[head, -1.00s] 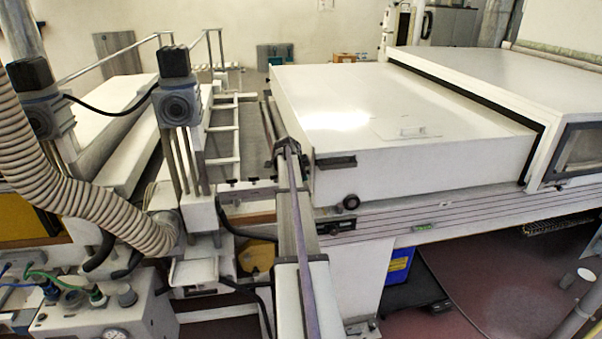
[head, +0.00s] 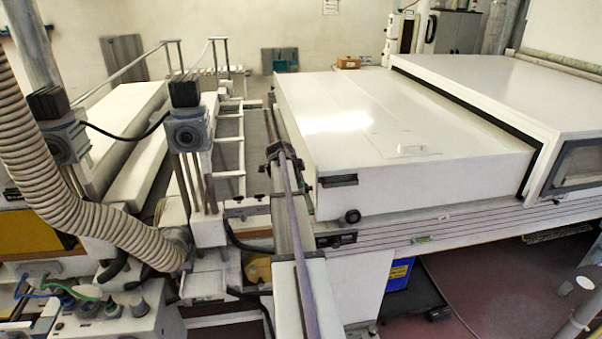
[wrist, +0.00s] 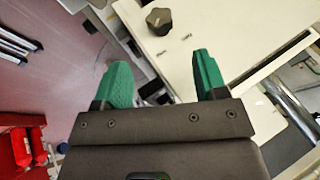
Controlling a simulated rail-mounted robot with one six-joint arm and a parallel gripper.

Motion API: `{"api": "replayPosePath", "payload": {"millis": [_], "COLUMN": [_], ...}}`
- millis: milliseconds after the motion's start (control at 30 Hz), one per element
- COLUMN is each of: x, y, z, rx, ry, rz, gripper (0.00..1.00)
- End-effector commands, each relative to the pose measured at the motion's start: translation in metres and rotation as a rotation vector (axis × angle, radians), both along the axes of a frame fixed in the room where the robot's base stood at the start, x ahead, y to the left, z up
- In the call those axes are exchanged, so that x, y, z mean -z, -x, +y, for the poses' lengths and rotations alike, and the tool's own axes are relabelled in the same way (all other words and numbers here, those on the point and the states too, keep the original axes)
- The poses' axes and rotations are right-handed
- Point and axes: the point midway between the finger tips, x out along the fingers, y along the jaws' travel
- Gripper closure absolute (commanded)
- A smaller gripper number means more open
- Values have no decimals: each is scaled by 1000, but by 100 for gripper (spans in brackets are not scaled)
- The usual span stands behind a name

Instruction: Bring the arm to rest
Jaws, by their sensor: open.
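My gripper (wrist: 160,80) shows in the wrist view with its two green fingers spread apart and nothing between them.
The white curing tunnel (head: 400,135) stands right of my arm. Two motor units (head: 188,128) on posts and a ribbed hose (head: 105,225) stand to the left. The wrist view shows a red object (wrist: 28,148) at lower left and a metal tube (wrist: 290,105) at right.

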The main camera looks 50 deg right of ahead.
Motion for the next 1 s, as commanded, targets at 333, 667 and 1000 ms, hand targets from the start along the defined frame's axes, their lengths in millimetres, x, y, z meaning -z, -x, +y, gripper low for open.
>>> {"api": "replayPosePath", "payload": {"millis": [333,667,1000], "x": [-2,9,69], "y": [0,28,62], "z": [2,39,375], "rx": [1,-400,-1704], "ry": [0,-89,-267], "rz": [-1,297,679], "gripper": [34,34,34]}}
